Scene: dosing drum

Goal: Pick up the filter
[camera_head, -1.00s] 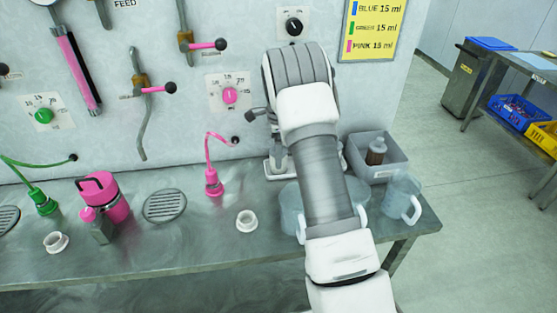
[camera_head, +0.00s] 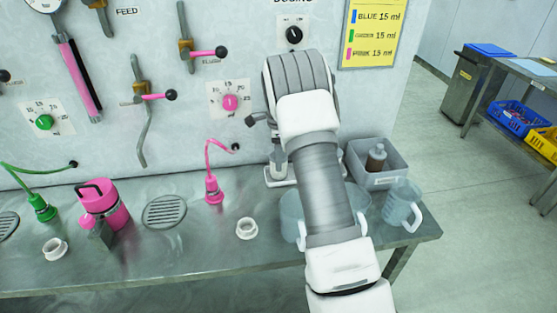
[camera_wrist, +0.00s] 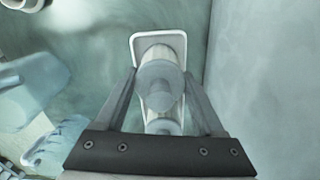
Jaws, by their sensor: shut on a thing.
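In the wrist view my gripper (camera_wrist: 160,90) has its two fingers on either side of a grey, round-topped, translucent piece, which I take to be the filter (camera_wrist: 158,84). The fingers are shut on it. It sits over a pale, white-edged stand (camera_wrist: 137,40), and I cannot tell whether it is clear of it. In the head view my arm hides the gripper and the filter. Only part of a white stand (camera_head: 278,180) shows left of the arm, against the wall panel.
A clear jug (camera_head: 402,203) and a grey bin (camera_head: 378,180) holding a brown bottle (camera_head: 376,158) stand right of my arm. Left are a white ring (camera_head: 247,229), a pink nozzle (camera_head: 213,190) and a pink canister (camera_head: 104,207). Bare steel bench (camera_head: 185,245) lies in front.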

